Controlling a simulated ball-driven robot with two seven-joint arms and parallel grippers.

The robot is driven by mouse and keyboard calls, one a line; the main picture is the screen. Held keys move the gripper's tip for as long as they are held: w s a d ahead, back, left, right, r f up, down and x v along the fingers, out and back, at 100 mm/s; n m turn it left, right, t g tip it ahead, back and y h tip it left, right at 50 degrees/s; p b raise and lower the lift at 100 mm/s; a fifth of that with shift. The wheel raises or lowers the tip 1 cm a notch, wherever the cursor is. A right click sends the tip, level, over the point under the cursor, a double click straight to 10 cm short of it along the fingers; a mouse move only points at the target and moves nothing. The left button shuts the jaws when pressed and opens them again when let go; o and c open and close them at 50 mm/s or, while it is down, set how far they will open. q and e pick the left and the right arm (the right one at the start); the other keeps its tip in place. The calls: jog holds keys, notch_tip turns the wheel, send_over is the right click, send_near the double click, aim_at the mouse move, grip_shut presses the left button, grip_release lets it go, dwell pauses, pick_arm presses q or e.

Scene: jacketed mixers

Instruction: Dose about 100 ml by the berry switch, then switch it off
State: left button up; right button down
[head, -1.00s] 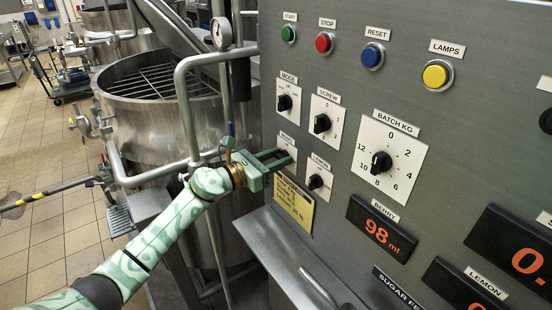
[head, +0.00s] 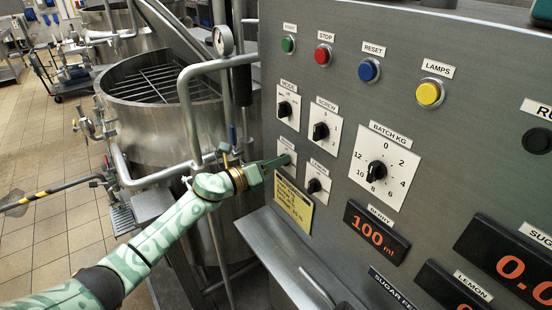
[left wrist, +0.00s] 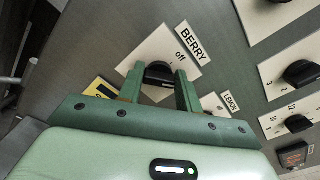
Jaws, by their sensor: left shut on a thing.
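The berry switch (left wrist: 160,72) is a black knob on a white plate, under a BERRY label with "off" marked near it in the left wrist view. In the head view its plate (head: 289,148) is partly hidden by my left gripper (head: 279,163). The left gripper (left wrist: 158,88) is shut on the knob, one finger on each side. The knob's exact pointer direction is hidden. The berry display (head: 377,233) reads 100 ml in orange. My right gripper is not in view.
The lemon switch (head: 315,186) sits close beside the berry one, with the screw switch (head: 321,131) above it. A yellow notice (head: 293,204) is below. A steel mixer vessel (head: 160,110) with pipes stands left of the panel.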

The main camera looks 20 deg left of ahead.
pick_arm(q)
jog(key=n+p, duration=0.4)
jog(key=n, duration=0.6)
jog(key=shift+w+a+f, duration=0.1)
jog(key=shift+f, duration=0.05)
jog(key=shift+n, duration=0.4)
jog(key=o, duration=1)
jog(key=shift+a, duration=0.1)
jog(key=v, duration=1.6)
jog(key=shift+f+b, duration=0.1)
jog(key=shift+b, duration=0.2)
jog(key=shift+a+f, duration=0.1)
